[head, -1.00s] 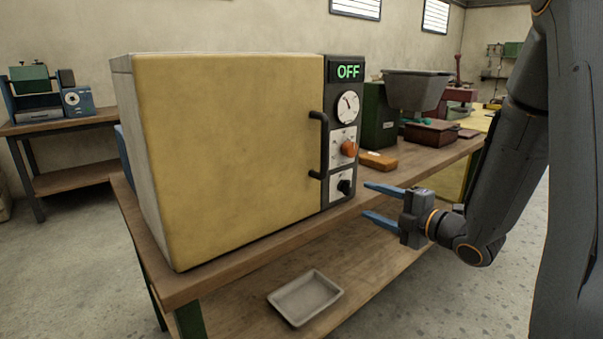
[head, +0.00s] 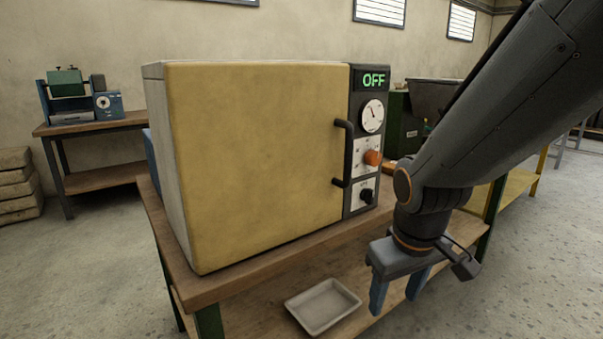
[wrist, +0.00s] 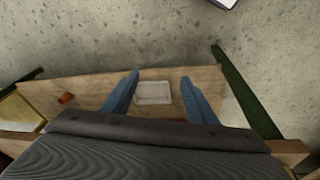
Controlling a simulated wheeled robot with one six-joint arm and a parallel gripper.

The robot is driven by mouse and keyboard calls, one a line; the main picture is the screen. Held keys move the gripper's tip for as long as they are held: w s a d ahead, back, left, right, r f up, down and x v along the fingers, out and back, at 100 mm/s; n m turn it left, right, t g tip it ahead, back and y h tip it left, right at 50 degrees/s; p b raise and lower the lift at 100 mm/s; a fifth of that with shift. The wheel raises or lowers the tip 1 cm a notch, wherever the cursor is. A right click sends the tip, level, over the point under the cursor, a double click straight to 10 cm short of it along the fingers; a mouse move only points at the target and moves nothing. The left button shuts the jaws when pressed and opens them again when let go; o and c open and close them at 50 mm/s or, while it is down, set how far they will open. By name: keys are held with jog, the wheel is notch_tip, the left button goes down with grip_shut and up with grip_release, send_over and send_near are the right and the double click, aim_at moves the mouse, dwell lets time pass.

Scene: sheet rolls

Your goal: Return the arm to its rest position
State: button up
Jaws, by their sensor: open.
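My gripper (head: 397,291) hangs at the right in the head view, with its blue fingers pointing down. It is open and empty, in front of the bench and clear of the oven. In the wrist view, the two blue fingers (wrist: 160,97) stand apart, with the lower shelf below them. My arm reaches in from the upper right and bends down at the wrist. The yellow-doored oven (head: 255,160) stands on the bench with its door shut, and its display reads OFF.
A pale tray (head: 323,306) lies on the bench's lower shelf; it also shows in the wrist view (wrist: 154,93). The oven's black handle (head: 343,153) juts out left of my arm. A small orange object (wrist: 66,98) lies at the left in the wrist view. Open floor is at the right.

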jog(key=s+a+r+m+g, duration=0.2)
jog(key=s+a+g, duration=0.15)
jog(key=s, duration=0.55)
jog(key=d+r+m+p, duration=0.1)
jog(key=d+r+p, duration=0.4)
jog(key=p, duration=0.8)
jog(key=shift+w+d+r+m+t, duration=0.15)
jog(key=shift+d+r+m+t, duration=0.25)
jog(key=shift+d+t, duration=0.05)
